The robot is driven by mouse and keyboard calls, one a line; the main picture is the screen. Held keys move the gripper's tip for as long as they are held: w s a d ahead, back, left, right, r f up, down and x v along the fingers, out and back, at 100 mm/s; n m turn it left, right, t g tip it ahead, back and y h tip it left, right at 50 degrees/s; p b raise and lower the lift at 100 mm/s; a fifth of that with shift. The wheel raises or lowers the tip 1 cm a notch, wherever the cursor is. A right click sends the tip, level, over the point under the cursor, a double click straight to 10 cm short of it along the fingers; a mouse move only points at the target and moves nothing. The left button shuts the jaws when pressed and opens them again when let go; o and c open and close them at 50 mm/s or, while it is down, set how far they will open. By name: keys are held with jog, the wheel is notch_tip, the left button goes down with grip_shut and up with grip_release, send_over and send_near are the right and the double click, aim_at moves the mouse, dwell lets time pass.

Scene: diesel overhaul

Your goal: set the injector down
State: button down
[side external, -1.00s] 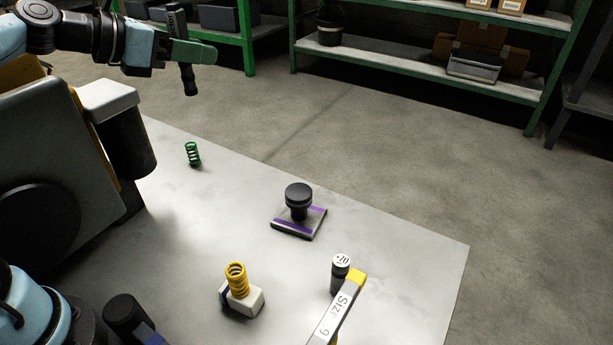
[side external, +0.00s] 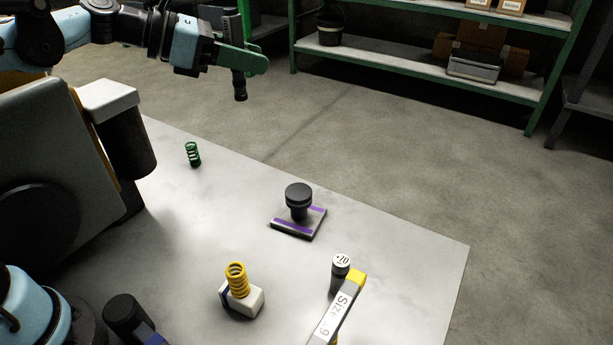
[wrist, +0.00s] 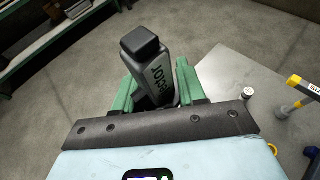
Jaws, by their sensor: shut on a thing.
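The injector (side external: 239,85) is a dark cylinder-like part hanging down from my gripper (side external: 250,62), high above the far edge of the table. In the wrist view the injector (wrist: 157,68) is a dark grey block with printed lettering, held between the green fingers of my gripper (wrist: 155,85). The gripper is shut on it. The injector's lower end is hidden in the wrist view.
Green shelves (side external: 420,72) stand behind.

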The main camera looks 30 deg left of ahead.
jog(key=d+f+m+g+h, duration=0.2)
jog(key=d+f+m+g, duration=0.4)
jog(key=d, duration=0.4)
jog(key=d+f+m+g+h, duration=0.2)
jog(key=d+f+m+g, duration=0.3)
jog(key=d+m+g, duration=0.35)
jog(key=s+d+f+m+g+y, duration=0.2)
jog(key=s+d+f+m+g, duration=0.2)
jog(key=f+g, duration=0.1)
jog(key=shift+s+d+f+y, duration=0.3)
jog(key=shift+f+y, duration=0.1)
jog(key=shift+f, duration=0.1)
jog(key=x, duration=0.7)
jog(key=f+x, duration=0.1)
jog(key=x, duration=0.7)
jog(key=shift+f, duration=0.45)
jog(key=shift+f, duration=0.2)
